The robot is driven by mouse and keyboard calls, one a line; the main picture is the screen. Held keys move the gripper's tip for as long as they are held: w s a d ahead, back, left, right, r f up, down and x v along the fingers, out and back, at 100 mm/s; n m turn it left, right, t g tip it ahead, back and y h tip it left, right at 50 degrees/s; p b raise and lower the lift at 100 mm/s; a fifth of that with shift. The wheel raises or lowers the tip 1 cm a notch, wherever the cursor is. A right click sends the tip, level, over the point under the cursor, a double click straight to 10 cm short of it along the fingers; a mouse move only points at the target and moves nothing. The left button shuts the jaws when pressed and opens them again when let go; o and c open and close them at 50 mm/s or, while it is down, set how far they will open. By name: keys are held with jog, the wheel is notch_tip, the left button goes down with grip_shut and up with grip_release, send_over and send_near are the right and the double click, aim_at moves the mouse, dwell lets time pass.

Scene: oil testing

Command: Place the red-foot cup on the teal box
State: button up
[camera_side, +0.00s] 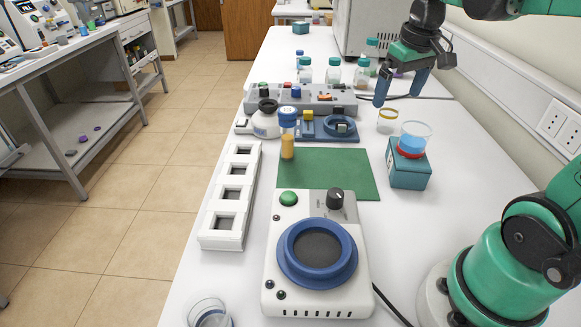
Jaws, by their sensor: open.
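The red-foot cup (413,141) is clear with a blue lower part and a red foot. It stands upright on top of the teal box (409,175), right of the green mat. My gripper (397,98) has two blue fingers spread apart with nothing between them. It hangs above the table, higher in the picture than the cup and apart from it.
A small yellow-rimmed cup (387,121) stands just left of the teal box. A blue-ringed device (318,260), a white slotted rack (231,195), a blue-capped tube (287,135) and several bottles stand around. The green mat (335,172) has clear room. Another clear cup (208,310) is at the front edge.

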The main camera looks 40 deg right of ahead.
jog(key=a+f+n+t, duration=0.1)
jog(key=a, duration=0.4)
jog(key=a+f+n+t, duration=0.1)
jog(key=a+f+t, duration=0.1)
jog(key=a, duration=0.3)
jog(key=a+f+n+t+y, duration=0.1)
jog(key=a+t, duration=0.1)
jog(key=a, duration=0.3)
jog(key=shift+f, duration=0.35)
